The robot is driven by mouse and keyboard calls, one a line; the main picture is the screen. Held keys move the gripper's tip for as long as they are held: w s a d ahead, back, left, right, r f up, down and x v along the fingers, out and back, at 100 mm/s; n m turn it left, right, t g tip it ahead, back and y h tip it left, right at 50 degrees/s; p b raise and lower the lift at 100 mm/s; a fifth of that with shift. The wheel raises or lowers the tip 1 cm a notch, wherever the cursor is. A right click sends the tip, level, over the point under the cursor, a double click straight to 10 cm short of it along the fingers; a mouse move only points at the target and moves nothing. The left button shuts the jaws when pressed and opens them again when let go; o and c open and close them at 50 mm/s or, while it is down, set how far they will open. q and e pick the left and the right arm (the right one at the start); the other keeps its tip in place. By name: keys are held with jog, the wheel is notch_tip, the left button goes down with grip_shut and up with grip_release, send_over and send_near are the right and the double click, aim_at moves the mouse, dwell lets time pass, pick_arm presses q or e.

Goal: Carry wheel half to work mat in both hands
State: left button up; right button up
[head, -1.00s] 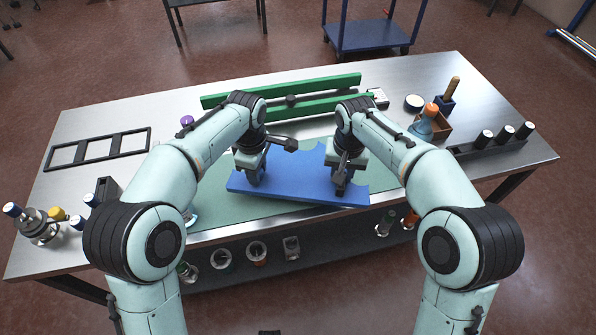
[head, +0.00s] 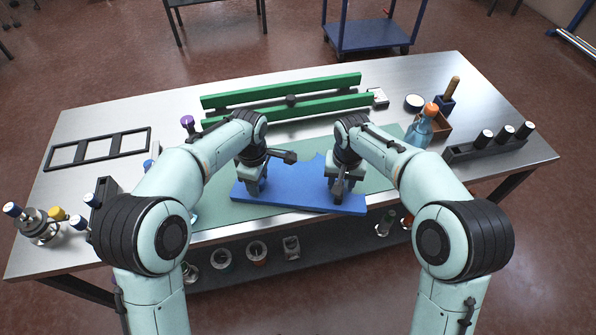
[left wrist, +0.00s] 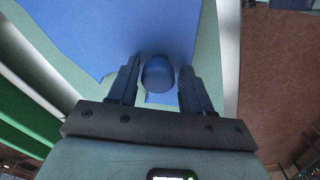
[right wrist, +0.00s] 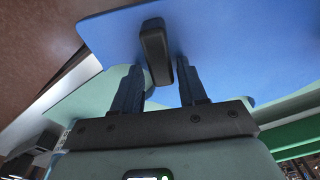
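The wheel half is a flat blue plate (head: 296,183) with scalloped edges. It appears to lie flat on the green work mat (head: 215,213). My left gripper (head: 254,189) is over its left part. In the left wrist view the open fingers (left wrist: 159,72) stand either side of a rounded blue knob (left wrist: 158,73), with small gaps. My right gripper (head: 340,192) is over its right part. In the right wrist view the open fingers (right wrist: 158,70) straddle a dark upright handle (right wrist: 156,50) on the plate, with gaps showing. My wrists hide parts of the plate.
Green rails (head: 290,98) stand behind the mat. A black frame (head: 98,147) lies at the left. A blue bottle with orange cap (head: 422,128) and a dark rack (head: 488,145) are at the right. A shelf with several small items runs under the front edge.

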pick_arm(q)
jog(key=shift+o, duration=0.2)
jog(key=shift+d+r, duration=0.1)
jog(key=shift+d, duration=0.05)
pick_arm(e)
jog(key=shift+o, duration=0.3)
jog(key=shift+a, duration=0.15)
pick_arm(q)
jog(key=shift+r, duration=0.2)
pick_arm(e)
jog(key=shift+r, duration=0.15)
pick_arm(q)
notch_tip(320, 180, up, 12)
jog(key=shift+s+f, duration=0.15)
jog(key=shift+f, duration=0.1)
pick_arm(e)
notch_tip(320, 180, up, 12)
jog(key=shift+s, duration=0.45)
